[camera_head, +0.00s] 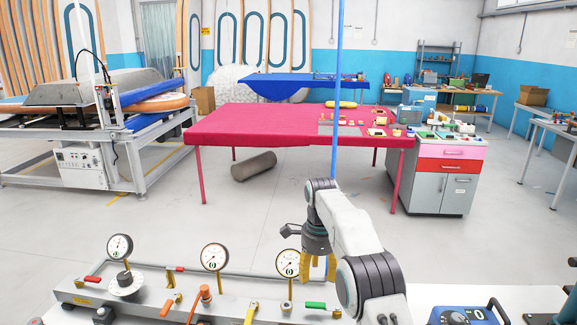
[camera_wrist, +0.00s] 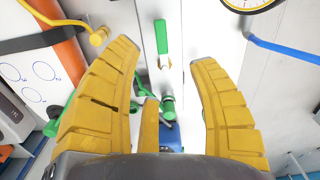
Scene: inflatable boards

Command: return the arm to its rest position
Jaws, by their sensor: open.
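My gripper (camera_head: 318,268) hangs from my grey and white arm at the lower middle of the head view, fingers pointing down over the test panel (camera_head: 260,312). The green handle also shows in the head view (camera_head: 315,305), just below the gripper. My arm is bent forward over the right part of the panel.
Gauges (camera_head: 214,257) stand up along the panel, one (camera_head: 287,263) close beside my gripper. A blue device (camera_head: 462,315) sits at lower right. Open floor lies beyond, before the red table (camera_head: 260,125).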

